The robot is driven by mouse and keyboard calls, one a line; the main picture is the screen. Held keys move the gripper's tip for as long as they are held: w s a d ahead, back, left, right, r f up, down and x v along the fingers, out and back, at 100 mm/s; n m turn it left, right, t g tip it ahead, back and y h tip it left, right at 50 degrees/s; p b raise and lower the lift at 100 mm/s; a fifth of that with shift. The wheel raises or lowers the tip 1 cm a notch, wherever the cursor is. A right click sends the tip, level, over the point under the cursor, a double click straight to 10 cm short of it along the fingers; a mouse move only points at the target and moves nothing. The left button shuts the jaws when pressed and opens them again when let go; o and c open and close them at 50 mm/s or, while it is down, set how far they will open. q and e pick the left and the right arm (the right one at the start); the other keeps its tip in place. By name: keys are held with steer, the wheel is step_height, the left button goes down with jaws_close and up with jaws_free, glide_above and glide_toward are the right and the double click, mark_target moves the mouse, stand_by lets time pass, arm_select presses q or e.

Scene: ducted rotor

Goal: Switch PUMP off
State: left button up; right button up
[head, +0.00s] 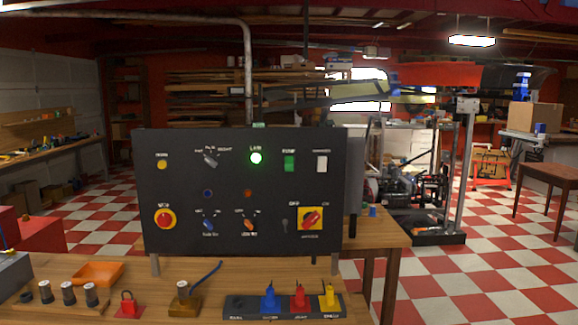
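A dark upright control panel (180,190) stands on the wooden bench in the head view. The rocker's tilt is too small to tell. A round green lamp (256,157) to its left is lit. Neither of my grippers shows in the head view.
The panel also carries a red STOP button (165,218), a red-and-yellow rotary switch (311,218) and several knobs. In front lie an orange tray (97,274), a red padlock (128,306) and a dark strip (239,308) with coloured plugs. Space before the rocker is clear.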

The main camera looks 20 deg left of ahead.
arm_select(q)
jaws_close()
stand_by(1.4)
